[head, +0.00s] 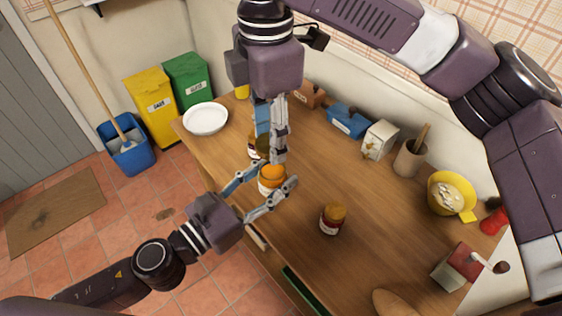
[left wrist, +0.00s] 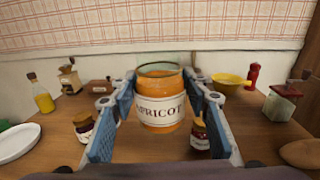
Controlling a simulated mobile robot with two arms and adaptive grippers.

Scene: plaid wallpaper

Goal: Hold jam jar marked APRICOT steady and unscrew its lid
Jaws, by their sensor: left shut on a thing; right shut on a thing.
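The apricot jar (head: 271,187) is upright, filled with orange jam. In the left wrist view the jar (left wrist: 160,111), labelled APRICOT, stands between my finger pads, its glass rim bare, with no lid on it. My left gripper (head: 268,192) is shut on the jar's sides near the table's front edge; its fingers also show in the left wrist view (left wrist: 160,118). My right gripper (head: 270,148) points down just above and behind the jar, shut on what seems to be the lid, largely hidden by the fingers.
A dark jam jar (head: 254,152) stands close behind the right fingertips; another jar (head: 332,221) stands to the right. A white plate (head: 205,118) lies at the table's left end. The middle table is mostly clear.

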